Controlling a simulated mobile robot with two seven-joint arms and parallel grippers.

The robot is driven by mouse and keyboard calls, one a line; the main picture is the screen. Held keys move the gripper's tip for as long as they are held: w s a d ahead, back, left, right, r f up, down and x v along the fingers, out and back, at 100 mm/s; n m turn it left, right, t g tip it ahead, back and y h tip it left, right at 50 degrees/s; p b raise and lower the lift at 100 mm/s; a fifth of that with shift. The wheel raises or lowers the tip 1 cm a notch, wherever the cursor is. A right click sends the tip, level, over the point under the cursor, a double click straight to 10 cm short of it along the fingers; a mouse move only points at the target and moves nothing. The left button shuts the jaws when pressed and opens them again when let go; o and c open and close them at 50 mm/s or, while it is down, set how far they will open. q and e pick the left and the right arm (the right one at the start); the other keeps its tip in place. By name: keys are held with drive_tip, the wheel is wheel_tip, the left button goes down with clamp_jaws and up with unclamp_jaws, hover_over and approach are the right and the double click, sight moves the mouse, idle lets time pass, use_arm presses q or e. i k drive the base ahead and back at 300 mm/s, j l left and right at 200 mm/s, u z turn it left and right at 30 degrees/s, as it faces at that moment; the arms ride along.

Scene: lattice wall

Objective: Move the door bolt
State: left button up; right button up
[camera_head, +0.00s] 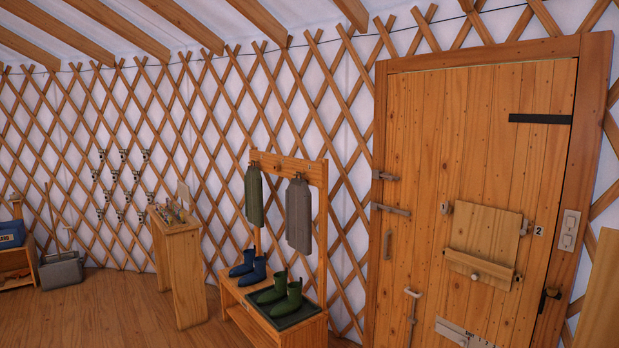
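A wooden plank door (425,140) stands at the right in a heavy wooden frame and looks shut. A horizontal bolt-like metal fitting (390,209) sits at the door's left edge, partly over the frame. A smaller fitting (384,175) sits just above it. A vertical grey handle (387,245) hangs below it. Lower down, an upright rod-like fitting (412,305) has a bent top end. I cannot tell which of these is the door bolt. Neither of my grippers shows in the head view.
The door carries a hinged-looking wooden panel (485,232) marked 1 and 2. A bench rack (277,315) with green boots (281,293) and blue boots (250,268) stands left of the door. A narrow wooden stand (180,272) is farther left. Bare floor (118,315) lies at lower left.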

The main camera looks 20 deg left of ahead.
sight(386, 177)
drive_tip(key=u, duration=0.1)
drive_tip(key=i+j, duration=0.15)
drive_tip(key=i, duration=0.3)
drive_tip(key=i+j+u, duration=0.1)
drive_tip(key=i, duration=0.4)
drive_tip(key=i+j, duration=0.2)
drive_tip(key=i, duration=0.25)
drive_tip(key=j+u, duration=0.05)
